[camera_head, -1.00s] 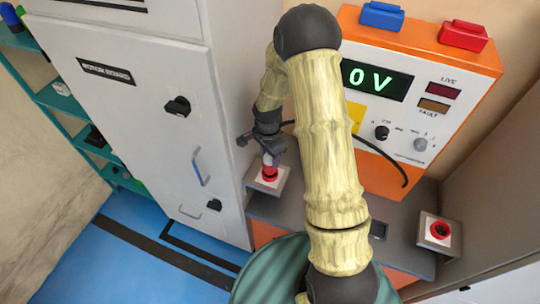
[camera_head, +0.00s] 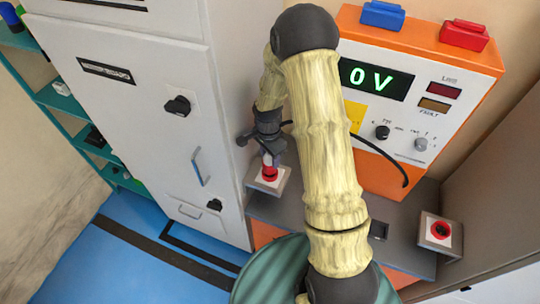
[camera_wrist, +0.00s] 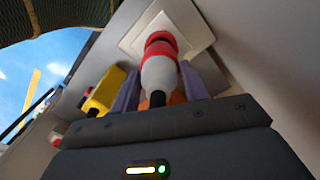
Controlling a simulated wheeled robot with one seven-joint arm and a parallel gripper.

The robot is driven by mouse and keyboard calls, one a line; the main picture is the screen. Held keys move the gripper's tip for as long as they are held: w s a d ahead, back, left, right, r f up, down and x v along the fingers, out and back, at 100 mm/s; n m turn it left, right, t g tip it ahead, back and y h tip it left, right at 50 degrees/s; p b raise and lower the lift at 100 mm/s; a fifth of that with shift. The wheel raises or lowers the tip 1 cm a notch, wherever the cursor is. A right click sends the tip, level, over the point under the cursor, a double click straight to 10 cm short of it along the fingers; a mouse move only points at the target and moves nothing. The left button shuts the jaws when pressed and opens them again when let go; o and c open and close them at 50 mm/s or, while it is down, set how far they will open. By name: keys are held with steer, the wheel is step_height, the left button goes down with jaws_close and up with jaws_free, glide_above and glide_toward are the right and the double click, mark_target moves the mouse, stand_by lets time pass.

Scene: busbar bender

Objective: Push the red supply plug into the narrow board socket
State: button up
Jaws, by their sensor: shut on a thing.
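The red supply plug (camera_wrist: 158,72) has a pale body and a red end, seen large in the wrist view. My gripper (camera_wrist: 159,80) is shut on its pale body, with a purple finger on each side. The plug's red end points at a pale square plate (camera_wrist: 197,25). In the head view, my gripper (camera_head: 267,152) is right above a red round fitting (camera_head: 269,173) on a pale square plate (camera_head: 281,178) beside the cabinet. The plug's red end meets or overlaps this fitting; I cannot tell how deep it sits. The socket opening is hidden.
A tall pale cabinet (camera_head: 150,130) stands close at the left. An orange supply unit (camera_head: 385,170) reading 0 V stands at the right, with a black cable in front. Another red round fitting (camera_head: 440,229) sits on a plate further right. A yellow block (camera_wrist: 103,93) shows beside my gripper.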

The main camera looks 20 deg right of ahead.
mark_target(270, 161)
steer(key=shift+w+f+b, duration=0.1)
steer(key=shift+f+b, duration=0.55)
steer(key=shift+f, duration=0.15)
stand_by(0.6)
steer(key=shift+f, duration=0.1)
steer(key=shift+d, duration=0.15)
steer(key=shift+f, duration=0.2)
steer(key=shift+a+f+b, duration=0.2)
steer(key=shift+b, duration=0.2)
steer(key=shift+s+d+f+b, duration=0.1)
steer(key=shift+s+f+b, duration=0.1)
steer(key=shift+f+b, duration=0.15)
steer(key=o, duration=1.4)
steer(key=shift+c, duration=0.2)
steer(key=shift+w, duration=0.1)
